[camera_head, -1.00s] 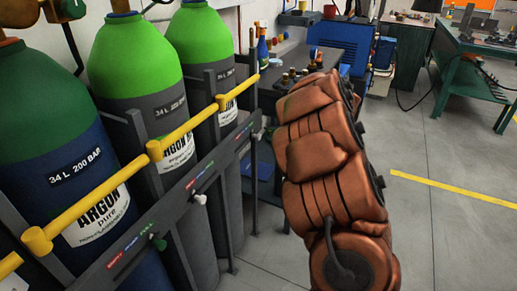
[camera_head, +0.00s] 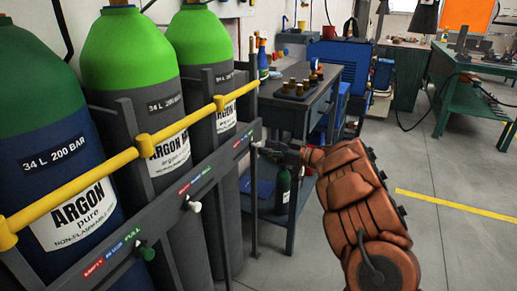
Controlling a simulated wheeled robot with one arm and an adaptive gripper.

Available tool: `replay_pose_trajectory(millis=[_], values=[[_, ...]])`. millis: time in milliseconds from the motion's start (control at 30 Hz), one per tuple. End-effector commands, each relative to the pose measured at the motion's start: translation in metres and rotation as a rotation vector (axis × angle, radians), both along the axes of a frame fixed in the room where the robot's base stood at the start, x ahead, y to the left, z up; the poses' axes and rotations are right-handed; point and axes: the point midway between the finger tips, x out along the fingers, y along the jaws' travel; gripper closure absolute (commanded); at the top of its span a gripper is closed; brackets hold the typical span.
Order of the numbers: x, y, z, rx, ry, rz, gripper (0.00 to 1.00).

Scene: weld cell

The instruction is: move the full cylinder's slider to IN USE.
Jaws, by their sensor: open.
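Three gas cylinders stand in a rack at left: a blue one with dark green shoulder (camera_head: 35,130) and two grey ones with bright green shoulders (camera_head: 128,60) (camera_head: 205,45). The rack's grey rail (camera_head: 165,222) carries an EMPTY / IN USE / FULL strip and a slider knob before each. The near green knob (camera_head: 147,254) sits by the FULL end of its strip. The middle white knob (camera_head: 193,205) sits nearer the EMPTY end. The far white knob (camera_head: 258,143) seems near FULL; its label is too small to read. My gripper (camera_head: 274,148) is open beside the far knob; contact is unclear.
A yellow bar (camera_head: 180,125) crosses the cylinders above the rail. A dark workbench (camera_head: 292,108) with small brass parts stands behind my gripper, and a small green-topped bottle (camera_head: 283,185) is beneath it. Open floor (camera_head: 440,235) lies at right.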

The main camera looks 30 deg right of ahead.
Motion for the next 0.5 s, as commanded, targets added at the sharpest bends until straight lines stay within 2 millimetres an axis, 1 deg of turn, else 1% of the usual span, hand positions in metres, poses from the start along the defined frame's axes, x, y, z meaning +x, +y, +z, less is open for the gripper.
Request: replay_pose_trajectory(millis=[33, 200, 333, 500], values=[[0.007, 0.005, -0.001, 0.000, -0.001, 0.003, 0.50], [0.023, 0.015, -0.001, 0.001, -0.002, 0.001, 0.50], [0.030, 0.018, -0.001, 0.001, 0.000, -0.002, 0.50], [0.033, 0.019, 0.000, 0.002, 0.000, -0.003, 0.50]])
